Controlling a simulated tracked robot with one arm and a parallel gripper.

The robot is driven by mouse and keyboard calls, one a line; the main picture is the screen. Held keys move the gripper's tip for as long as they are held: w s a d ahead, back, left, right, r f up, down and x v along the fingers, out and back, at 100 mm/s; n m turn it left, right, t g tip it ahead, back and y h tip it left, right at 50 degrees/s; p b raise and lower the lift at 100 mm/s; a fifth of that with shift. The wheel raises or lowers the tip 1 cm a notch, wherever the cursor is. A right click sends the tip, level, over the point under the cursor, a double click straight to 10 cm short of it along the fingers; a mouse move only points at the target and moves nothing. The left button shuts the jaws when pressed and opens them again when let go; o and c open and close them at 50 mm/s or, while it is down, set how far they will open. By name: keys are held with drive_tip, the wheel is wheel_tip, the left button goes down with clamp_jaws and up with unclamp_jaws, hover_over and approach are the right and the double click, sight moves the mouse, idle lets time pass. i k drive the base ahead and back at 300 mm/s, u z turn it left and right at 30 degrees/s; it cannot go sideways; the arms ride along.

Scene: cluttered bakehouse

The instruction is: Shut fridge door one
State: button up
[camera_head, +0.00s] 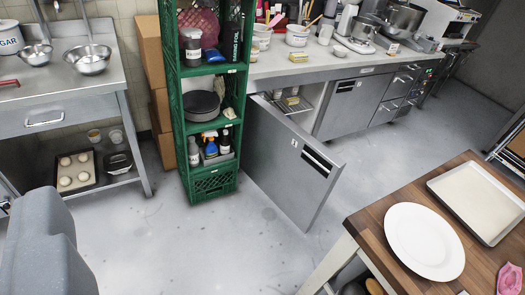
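The fridge door (290,163) is a flat steel panel with a dark handle slot near its upper outer corner. It stands wide open, swung out from the under-counter fridge into the floor space. Behind it the open compartment shows a wire shelf (292,104) with a few small jars. A second fridge door (350,102), to the right in the same counter, is shut. No door number can be read. A grey rounded part of mine fills the lower left corner. No gripper fingers show.
A green crate shelf (204,188) stands just left of the open door. A wooden table (372,232) with a white plate (424,241) and a metal tray (482,199) is at the lower right. A steel bench (75,118) stands at left. Clear floor lies in the middle.

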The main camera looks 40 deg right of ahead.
sight(297, 172)
drive_tip(key=u, duration=0.35)
drive_tip(key=i, duration=0.2)
drive_tip(key=z, duration=1.1)
drive_tip(key=k, duration=1.15)
drive_tip(key=z, duration=0.25)
drive_tip(key=i, duration=2)
drive_tip(key=u, duration=0.6)
